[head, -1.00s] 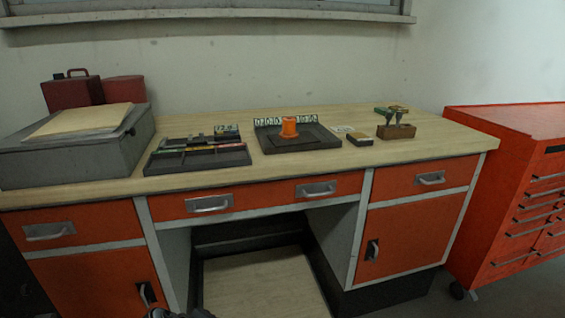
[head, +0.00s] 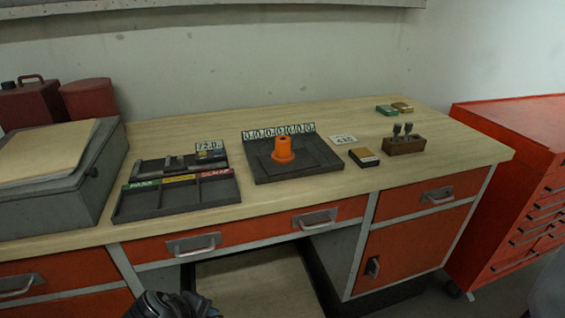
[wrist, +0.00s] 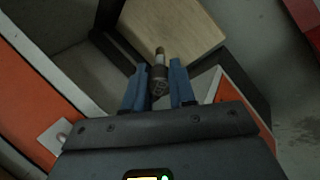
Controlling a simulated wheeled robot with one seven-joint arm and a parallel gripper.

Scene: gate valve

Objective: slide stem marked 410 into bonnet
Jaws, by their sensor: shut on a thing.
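The orange bonnet (head: 283,152) stands upright on a dark square fixture (head: 313,172) in the middle of the bench. In the wrist view, my gripper (wrist: 160,76) has its two blue fingers shut on a short dark metal stem (wrist: 159,60). Two similar stems (head: 403,130) stand in a brown wooden block (head: 411,147) at the right of the bench.
A white number card (head: 343,139) and a small dark-and-tan box (head: 364,158) lie between fixture and block. A divided tray (head: 178,200) with coloured labels is left of the fixture. A grey case (head: 52,185) stands far left. The orange cabinet (head: 515,165) stands right of the bench.

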